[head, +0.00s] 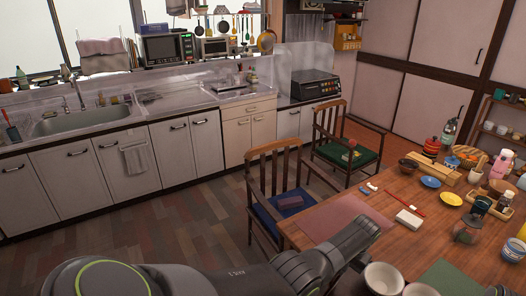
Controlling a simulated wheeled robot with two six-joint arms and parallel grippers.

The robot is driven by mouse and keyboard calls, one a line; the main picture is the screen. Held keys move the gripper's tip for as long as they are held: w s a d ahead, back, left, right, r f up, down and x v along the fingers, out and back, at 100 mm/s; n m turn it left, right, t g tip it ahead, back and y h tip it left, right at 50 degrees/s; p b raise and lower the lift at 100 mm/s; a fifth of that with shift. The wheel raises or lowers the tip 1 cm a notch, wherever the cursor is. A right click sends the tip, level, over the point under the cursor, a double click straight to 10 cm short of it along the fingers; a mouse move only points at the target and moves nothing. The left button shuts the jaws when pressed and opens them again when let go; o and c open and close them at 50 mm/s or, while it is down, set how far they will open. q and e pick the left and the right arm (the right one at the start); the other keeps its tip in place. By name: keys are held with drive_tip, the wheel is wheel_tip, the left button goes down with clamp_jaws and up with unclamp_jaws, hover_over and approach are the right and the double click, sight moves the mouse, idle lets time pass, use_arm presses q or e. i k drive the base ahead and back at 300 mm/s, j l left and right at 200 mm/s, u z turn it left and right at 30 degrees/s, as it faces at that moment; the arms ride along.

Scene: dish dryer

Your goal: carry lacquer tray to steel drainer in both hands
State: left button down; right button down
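I cannot pick out a lacquer tray for sure. A flat reddish-brown rectangle (345,222) lies on the near left part of the dining table, and I cannot tell whether it is a mat or a tray. No steel drainer is clearly made out; the steel sink (85,121) and the counter to its right are at the back left. A dark link of my arm crosses the bottom of the head view and ends by the table's near left edge. No fingertips of either gripper show.
The dining table (388,240) at the right holds bowls, bottles, cups and a white block (409,219). Two chairs with blue (268,212) and green (365,157) seats stand along its far left side. A black appliance (315,85) sits on the counter. The wooden floor (150,222) at left is clear.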

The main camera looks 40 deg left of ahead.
sight(176, 100)
drive_tip(key=j+u, duration=0.15)
drive_tip(key=u, duration=1.9)
drive_tip(key=i, duration=2)
drive_tip(key=i+u, duration=0.1)
drive_tip(key=i, duration=1.85)
drive_tip(key=l, duration=0.1)
